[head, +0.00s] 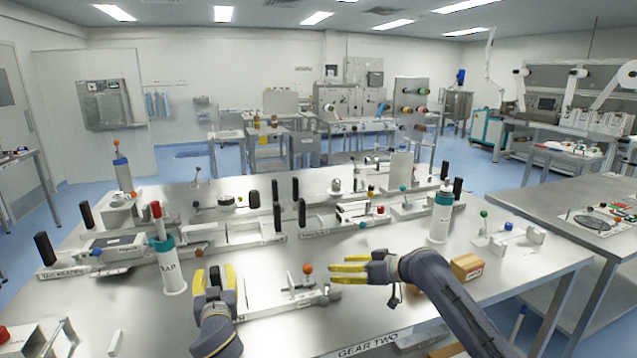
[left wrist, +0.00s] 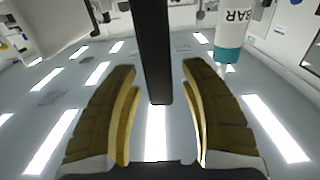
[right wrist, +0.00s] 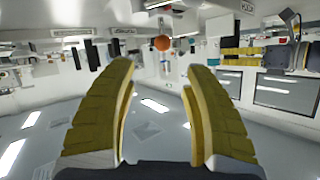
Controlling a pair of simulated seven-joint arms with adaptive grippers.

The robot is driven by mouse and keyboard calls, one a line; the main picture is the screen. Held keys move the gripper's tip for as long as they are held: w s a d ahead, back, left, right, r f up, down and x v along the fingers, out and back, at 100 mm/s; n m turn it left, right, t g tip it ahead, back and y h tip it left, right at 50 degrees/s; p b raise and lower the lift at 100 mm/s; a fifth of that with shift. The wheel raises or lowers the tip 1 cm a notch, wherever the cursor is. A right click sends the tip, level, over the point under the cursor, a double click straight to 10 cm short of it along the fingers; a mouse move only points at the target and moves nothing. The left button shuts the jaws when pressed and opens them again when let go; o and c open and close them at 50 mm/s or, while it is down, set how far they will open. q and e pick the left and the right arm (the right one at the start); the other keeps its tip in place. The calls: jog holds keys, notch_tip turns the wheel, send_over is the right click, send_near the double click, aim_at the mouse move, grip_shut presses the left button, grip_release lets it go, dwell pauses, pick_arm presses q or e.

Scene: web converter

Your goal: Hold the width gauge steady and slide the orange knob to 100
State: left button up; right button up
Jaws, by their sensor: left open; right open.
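The width gauge (head: 262,308) is a pale metal rail at the near middle of the table, its label partly covered by my left arm. Its orange knob (head: 307,268) stands on a small slider toward the right part of the rail. My left gripper (head: 213,272) is open at the gauge's left end, with a black upright handle (left wrist: 152,50) between its fingers in the left wrist view. Contact cannot be told. My right gripper (head: 338,263) is open and empty just right of the orange knob. The knob (right wrist: 162,43) shows beyond its fingertips in the right wrist view. Scale marks are unreadable.
A white bottle with a teal collar and red top (head: 170,265) stands left of my left gripper. Several other gauges with black handles fill the back of the table.

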pick_arm(q)
jog(key=v, duration=1.2)
jog(key=shift+w, duration=0.1)
